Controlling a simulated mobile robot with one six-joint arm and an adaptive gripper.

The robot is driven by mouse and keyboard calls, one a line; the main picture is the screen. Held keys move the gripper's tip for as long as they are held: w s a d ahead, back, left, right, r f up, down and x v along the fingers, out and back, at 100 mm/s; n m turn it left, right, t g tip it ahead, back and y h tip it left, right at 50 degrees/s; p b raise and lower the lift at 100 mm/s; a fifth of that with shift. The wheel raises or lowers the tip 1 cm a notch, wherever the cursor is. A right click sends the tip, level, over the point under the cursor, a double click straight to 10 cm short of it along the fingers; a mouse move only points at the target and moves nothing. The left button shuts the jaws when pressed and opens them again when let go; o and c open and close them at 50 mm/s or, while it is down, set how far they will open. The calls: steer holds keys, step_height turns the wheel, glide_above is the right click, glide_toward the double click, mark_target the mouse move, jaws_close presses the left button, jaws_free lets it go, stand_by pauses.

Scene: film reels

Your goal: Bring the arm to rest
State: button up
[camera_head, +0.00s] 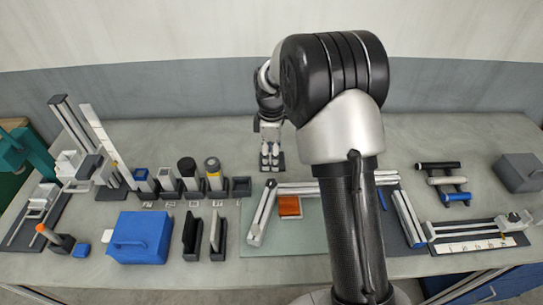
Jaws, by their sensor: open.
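My arm rises from the front, right of the picture's middle, and bends away toward the back of the bench. My gripper (271,165) is small in the view, pointing down near the back middle of the grey bench (225,140). It is open, and I see nothing held in it. A dark patch shows around its fingertips; I cannot tell how high they are above the bench. My forearm and upper arm hide part of the bench behind and to the right.
A row of holders with canisters (187,174) stands left of my gripper. A blue box (140,237) is at front left. An orange block (290,206) lies on a pale green mat (293,240). Several rollers (446,181) and a grey box (519,172) are at right.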

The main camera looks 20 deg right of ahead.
steer(key=s+a+r+m+t+b, duration=0.1)
steer(key=s+a+r+m+t, duration=0.15)
steer(key=s+r+m, duration=0.9)
steer(key=s+r+m+t, duration=0.1)
steer(key=s+r, duration=0.1)
steer(key=s, duration=0.8)
steer(key=s+a+r+m+t+b, duration=0.1)
steer(key=s+r, duration=0.1)
steer(key=s, duration=0.8)
steer(key=shift+s+a+b, duration=0.15)
steer(key=shift+s+b, duration=0.1)
steer(key=shift+b, duration=0.05)
